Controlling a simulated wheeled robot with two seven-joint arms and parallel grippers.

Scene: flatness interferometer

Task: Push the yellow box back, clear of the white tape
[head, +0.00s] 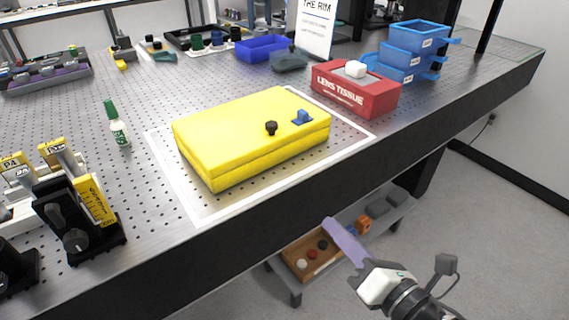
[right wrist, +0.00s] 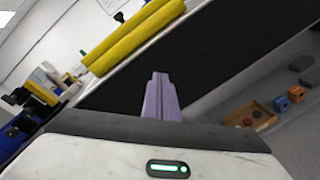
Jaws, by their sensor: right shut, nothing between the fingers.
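The yellow box (head: 250,135) lies flat on the perforated table, inside a rectangle of white tape (head: 205,213). Its top carries a black knob and a blue part. A strip of table shows between the box and the front tape line. The box also shows at the top of the right wrist view (right wrist: 135,35). My right gripper (head: 338,235) is shut and empty, with its purple fingers in front of and below the table's front edge, apart from the box. In the right wrist view its fingers (right wrist: 161,95) are together against the dark table side. My left gripper is not in view.
A red lens tissue box (head: 355,92) stands right of the tape, with blue bins (head: 410,50) behind it. Several items line the back. A low shelf with a wooden tray (head: 300,262) sits under the table.

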